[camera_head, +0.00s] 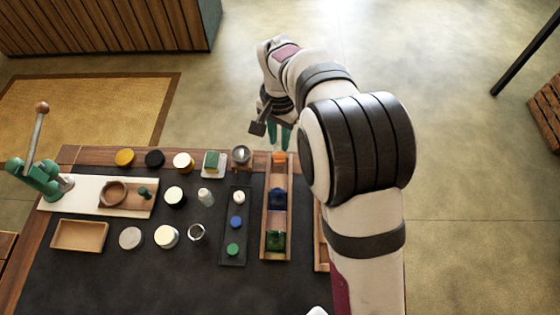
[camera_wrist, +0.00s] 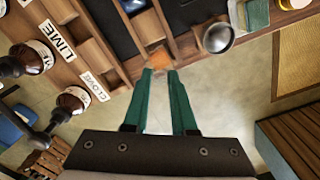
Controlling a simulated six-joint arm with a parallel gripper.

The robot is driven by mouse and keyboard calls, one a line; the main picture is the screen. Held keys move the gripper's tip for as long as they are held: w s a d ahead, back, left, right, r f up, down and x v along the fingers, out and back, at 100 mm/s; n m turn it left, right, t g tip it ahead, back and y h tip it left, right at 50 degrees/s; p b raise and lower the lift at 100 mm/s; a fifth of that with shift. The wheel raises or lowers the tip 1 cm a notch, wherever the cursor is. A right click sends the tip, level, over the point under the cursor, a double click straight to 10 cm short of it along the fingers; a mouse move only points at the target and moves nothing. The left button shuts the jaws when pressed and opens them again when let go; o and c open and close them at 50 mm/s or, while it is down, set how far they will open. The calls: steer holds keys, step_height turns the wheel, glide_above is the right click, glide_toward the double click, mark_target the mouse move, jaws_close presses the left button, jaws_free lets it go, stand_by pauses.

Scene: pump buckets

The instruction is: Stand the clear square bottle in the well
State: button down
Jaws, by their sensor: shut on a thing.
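My gripper (camera_head: 279,135) hangs over the far end of the long wooden rack (camera_head: 264,215). Its green fingers also show in the wrist view (camera_wrist: 160,72), with a narrow gap between them. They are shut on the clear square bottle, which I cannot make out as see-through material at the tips. An orange patch (camera_head: 279,158) lies at the rack's far end, just beyond the fingertips; it also shows in the wrist view (camera_wrist: 157,58). I cannot tell the bottle's base or its tilt. A blue bottle (camera_head: 278,198) and a green bottle (camera_head: 275,242) stand nearer in the rack.
A dark tray (camera_head: 235,215) with coloured pieces lies beside the rack. Pump bottles (camera_wrist: 72,100) with labels appear left in the wrist view. Open floor lies beyond the table.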

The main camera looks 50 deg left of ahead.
steer(key=shift+r, duration=0.8)
